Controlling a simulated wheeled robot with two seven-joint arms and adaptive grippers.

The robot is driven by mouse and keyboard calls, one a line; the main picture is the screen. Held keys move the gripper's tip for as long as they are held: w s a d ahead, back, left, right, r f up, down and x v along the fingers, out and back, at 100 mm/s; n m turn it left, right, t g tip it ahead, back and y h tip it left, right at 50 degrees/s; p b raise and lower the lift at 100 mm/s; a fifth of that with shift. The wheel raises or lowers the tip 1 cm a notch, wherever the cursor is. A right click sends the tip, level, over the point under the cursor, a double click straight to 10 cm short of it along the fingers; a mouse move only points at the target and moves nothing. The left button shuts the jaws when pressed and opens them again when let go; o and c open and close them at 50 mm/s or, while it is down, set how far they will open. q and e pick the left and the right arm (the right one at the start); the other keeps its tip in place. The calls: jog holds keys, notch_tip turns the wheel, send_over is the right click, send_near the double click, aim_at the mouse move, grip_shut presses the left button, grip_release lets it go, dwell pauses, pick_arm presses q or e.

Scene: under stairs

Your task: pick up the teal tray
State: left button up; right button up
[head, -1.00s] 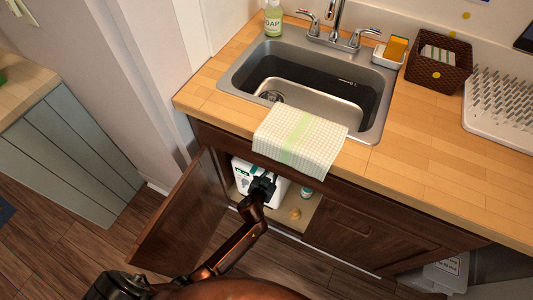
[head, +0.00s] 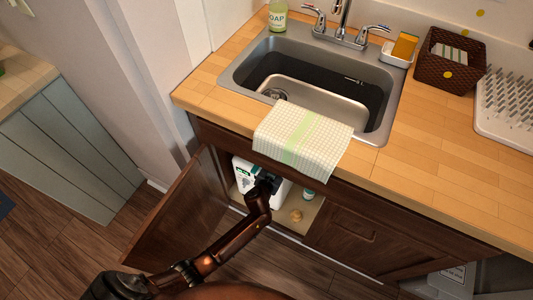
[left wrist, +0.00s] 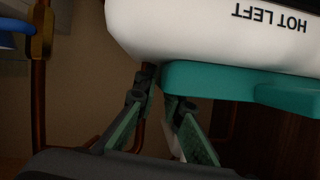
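The teal tray (left wrist: 215,82) shows in the left wrist view as a teal strip along the white body marked "HOT LEFT" (left wrist: 215,30), whose lettering is upside down. My left gripper (left wrist: 160,97) has its two fingers apart, with the tray's near end close to the tips. I cannot tell whether they touch. In the head view my left gripper (head: 266,184) is inside the open cabinet, in front of a white container (head: 243,173) with a green label. I cannot make out the tray in the head view. My right gripper is not in view.
The open cabinet door (head: 180,215) stands left of my arm. A towel (head: 303,140) hangs over the counter edge above the opening. A small bottle (head: 308,194) and a tan object (head: 296,215) are on the cabinet floor. A copper pipe (left wrist: 39,90) runs at the left wrist view's left.

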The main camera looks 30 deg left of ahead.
pick_arm(q)
grip_shut()
jog(key=shift+r, duration=0.25)
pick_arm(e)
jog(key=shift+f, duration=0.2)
pick_arm(q)
jog(key=shift+r+p, duration=0.1)
jog(key=shift+p, duration=0.2)
notch_tip(320, 180, up, 2)
jog(key=shift+r+p, duration=0.15)
jog(key=shift+p, duration=0.75)
jog(key=shift+r, duration=0.3)
jog(key=shift+s+p, duration=0.5)
jog(key=shift+s, duration=0.4)
jog(key=s+p, duration=0.2)
jog(key=s, duration=1.4)
jog(key=shift+d, duration=0.25)
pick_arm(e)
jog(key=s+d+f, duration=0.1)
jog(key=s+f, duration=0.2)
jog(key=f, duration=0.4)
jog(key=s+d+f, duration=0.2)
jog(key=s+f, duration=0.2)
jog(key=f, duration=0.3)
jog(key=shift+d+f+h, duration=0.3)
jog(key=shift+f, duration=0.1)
